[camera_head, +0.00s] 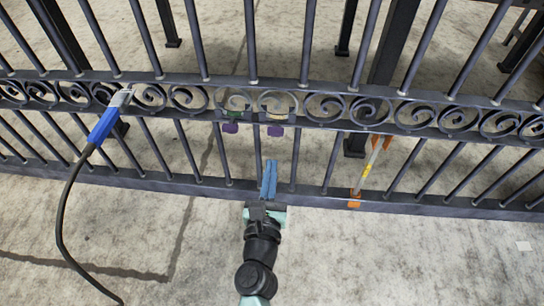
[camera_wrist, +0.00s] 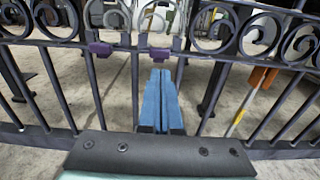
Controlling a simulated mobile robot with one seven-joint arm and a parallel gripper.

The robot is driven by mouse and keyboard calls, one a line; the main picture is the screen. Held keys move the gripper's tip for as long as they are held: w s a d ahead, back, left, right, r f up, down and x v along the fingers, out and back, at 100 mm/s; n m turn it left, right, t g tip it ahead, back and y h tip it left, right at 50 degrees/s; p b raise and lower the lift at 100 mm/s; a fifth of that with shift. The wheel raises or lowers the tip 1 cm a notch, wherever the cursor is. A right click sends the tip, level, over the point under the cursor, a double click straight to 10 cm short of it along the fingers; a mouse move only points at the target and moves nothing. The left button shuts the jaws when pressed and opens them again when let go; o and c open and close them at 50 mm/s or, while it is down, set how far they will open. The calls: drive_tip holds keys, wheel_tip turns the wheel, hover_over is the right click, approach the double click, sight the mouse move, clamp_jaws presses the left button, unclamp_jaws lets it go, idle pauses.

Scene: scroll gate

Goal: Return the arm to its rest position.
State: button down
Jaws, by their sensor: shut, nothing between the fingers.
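My gripper (camera_head: 268,181) is in front of the lower bars of the dark metal scroll gate (camera_head: 400,105), near the middle of the head view. Its two blue fingers are together with nothing between them. In the wrist view my gripper (camera_wrist: 159,80) points toward the gate bars, just below two purple tabs. The purple tabs (camera_head: 230,128) and (camera_head: 275,131) hang under the scroll band, with a green and a tan piece above them. I cannot tell whether the fingertips touch the gate.
A blue-handled tool (camera_head: 103,125) with a black cable (camera_head: 60,220) leans at the scroll band on the left. Dark posts (camera_head: 392,40) stand behind the gate. The concrete floor (camera_head: 420,260) in front is mostly clear.

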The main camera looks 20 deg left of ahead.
drive_tip(key=v, duration=0.6)
drive_tip(key=shift+r, duration=0.2)
drive_tip(key=w+r+n+t+y+p, duration=0.1)
drive_tip(key=w+r+n+t+p, duration=0.15)
drive_tip(key=r+n, duration=0.8)
drive_tip(key=w+d+r+n+t+y+p, duration=0.1)
drive_tip(key=r+n+p, duration=0.25)
drive_tip(key=r, duration=1.45)
drive_tip(key=w+r+n+t+y+p, duration=0.1)
drive_tip(key=w+r+n+y+p, duration=0.15)
drive_tip(key=r+n, duration=0.75)
drive_tip(key=s+d+r+n+t+h+p, duration=0.2)
drive_tip(key=s+d+r+n+h+p, duration=0.15)
drive_tip(key=r, duration=0.85)
drive_tip(key=s+d+r+n+t+h+p, duration=0.25)
drive_tip(key=s+d+r+p, duration=0.2)
drive_tip(key=r, duration=0.75)
drive_tip(key=s+d+r+n+t+h+p, duration=0.1)
drive_tip(key=s+d+r+n+h+p, duration=0.3)
drive_tip(key=r, duration=0.8)
wheel_tip(320, 180, up, 35)
drive_tip(key=w+m+p, duration=0.1)
drive_tip(key=p, duration=3.3)
drive_tip(key=shift+w+d, duration=0.25)
drive_tip(key=shift+w, duration=0.05)
